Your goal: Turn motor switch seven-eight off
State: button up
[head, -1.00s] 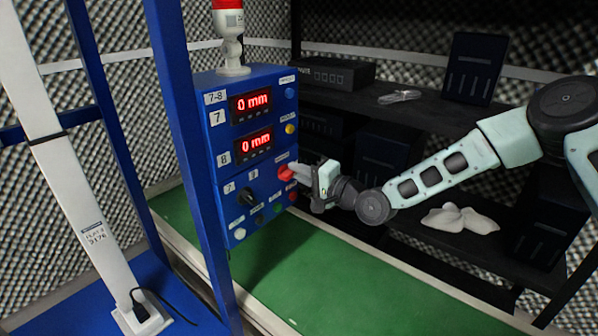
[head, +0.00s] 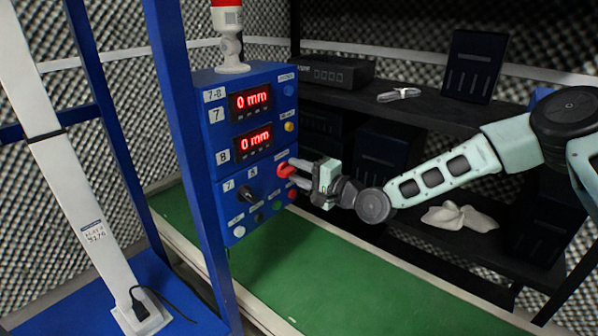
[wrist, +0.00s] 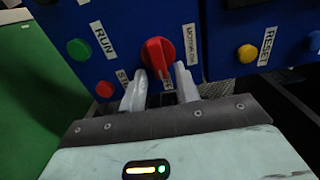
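The red motor switch (head: 285,170) is a rotary knob on the right part of the blue control box's (head: 204,135) front. In the wrist view the red knob (wrist: 158,55) stands upright in the picture beside a white label that seems to read MOTOR. My gripper (head: 294,174) is at the knob, with its two pale fingers apart. In the wrist view my gripper (wrist: 160,84) has one finger on each side of the knob's lower end. A gap shows between the fingers, and I cannot tell whether either touches the knob.
Close to the switch are a green RUN button (wrist: 78,49), a red button (wrist: 104,90) and a yellow RESET button (wrist: 247,54). A black selector (head: 245,193) is left of it. A blue post (head: 185,150) stands left; dark shelves (head: 420,110) lie behind my arm.

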jog(key=shift+d, duration=0.1)
jog(key=v, duration=1.7)
jog(key=shift+s, duration=0.15)
